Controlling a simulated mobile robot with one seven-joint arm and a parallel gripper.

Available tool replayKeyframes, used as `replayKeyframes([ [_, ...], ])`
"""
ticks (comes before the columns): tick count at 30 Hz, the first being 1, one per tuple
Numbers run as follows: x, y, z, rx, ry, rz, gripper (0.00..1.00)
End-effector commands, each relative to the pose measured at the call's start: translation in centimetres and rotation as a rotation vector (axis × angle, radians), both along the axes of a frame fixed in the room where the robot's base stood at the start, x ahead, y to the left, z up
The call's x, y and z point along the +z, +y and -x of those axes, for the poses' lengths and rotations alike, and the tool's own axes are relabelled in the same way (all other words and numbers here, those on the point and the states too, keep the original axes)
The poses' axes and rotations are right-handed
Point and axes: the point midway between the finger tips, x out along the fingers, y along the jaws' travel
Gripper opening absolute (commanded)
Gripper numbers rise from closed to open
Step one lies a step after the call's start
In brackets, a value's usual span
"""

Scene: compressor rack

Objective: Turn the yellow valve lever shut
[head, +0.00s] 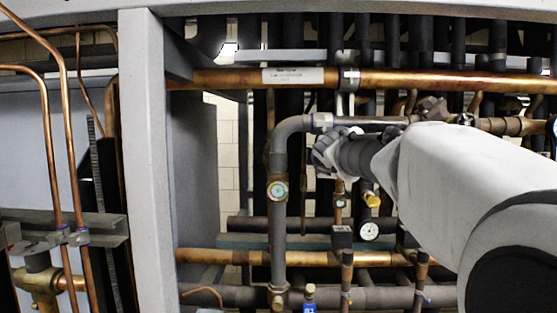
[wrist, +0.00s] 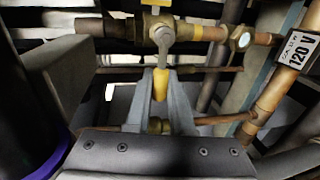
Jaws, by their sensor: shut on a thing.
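The yellow valve lever (wrist: 160,86) stands between the two grey fingers of my gripper (wrist: 161,74) in the wrist view. The fingers are shut on its yellow sleeve, one on each side. The lever's bare metal stem runs up in the picture to a round pivot on the brass valve body (wrist: 155,22), set in a copper pipe. In the head view my arm reaches in from the right, and the lever and fingertips cannot be made out behind it. A small yellow part (head: 372,199) shows below my wrist there; I cannot tell whether it belongs to the lever.
A grey bent pipe (head: 279,230) with a round indicator stands left of my wrist. A dial gauge (head: 369,230) sits below it. A white rack post (head: 150,160) stands further left. In the wrist view, a 120 V label (wrist: 298,50) and copper pipes crowd the right side.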

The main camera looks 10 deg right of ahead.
Motion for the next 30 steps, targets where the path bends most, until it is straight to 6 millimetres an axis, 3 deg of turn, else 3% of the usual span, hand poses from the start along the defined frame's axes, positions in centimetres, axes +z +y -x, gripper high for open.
replayKeyframes([
  [8, 0.2, 0.0, 0.0, 0.001, -0.005, -0.001, 0.0],
  [9, 0.2, 0.0, 0.0, 0.001, -0.005, -0.001, 0.26],
  [13, 0.2, 0.0, 0.0, 0.001, -0.004, 0.0, 0.49],
  [23, 0.1, 0.0, 0.1, 0.0, -0.002, 0.0, 0.51],
  [30, 0.6, 0.5, 2.6, 0.001, -0.005, 0.0, 0.51],
])
